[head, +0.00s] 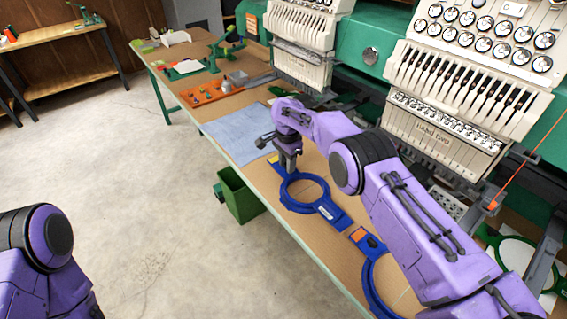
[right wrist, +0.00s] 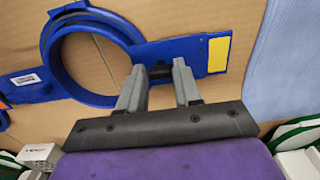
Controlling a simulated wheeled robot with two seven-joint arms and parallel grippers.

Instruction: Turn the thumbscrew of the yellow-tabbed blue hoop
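The yellow-tabbed blue hoop (head: 303,207) lies flat on the bench, its ring towards the viewer. Its yellow tab (right wrist: 218,54) shows at the right end of its blue arm in the right wrist view. The dark thumbscrew (right wrist: 160,71) sits where ring and arm meet. My right gripper (head: 288,160) points down there, and in the right wrist view its two grey fingers (right wrist: 160,76) stand apart, one on each side of the thumbscrew. Whether they press on it cannot be told. My left gripper is out of view; only part of that purple arm shows.
An orange-tabbed blue hoop (head: 373,284) lies at the near end of the bench (head: 245,100). A blue-grey cloth (head: 235,130) and an orange tray (head: 207,94) lie farther back. Embroidery machines (head: 440,140) line the right side. A green bin (head: 240,195) hangs below the bench edge.

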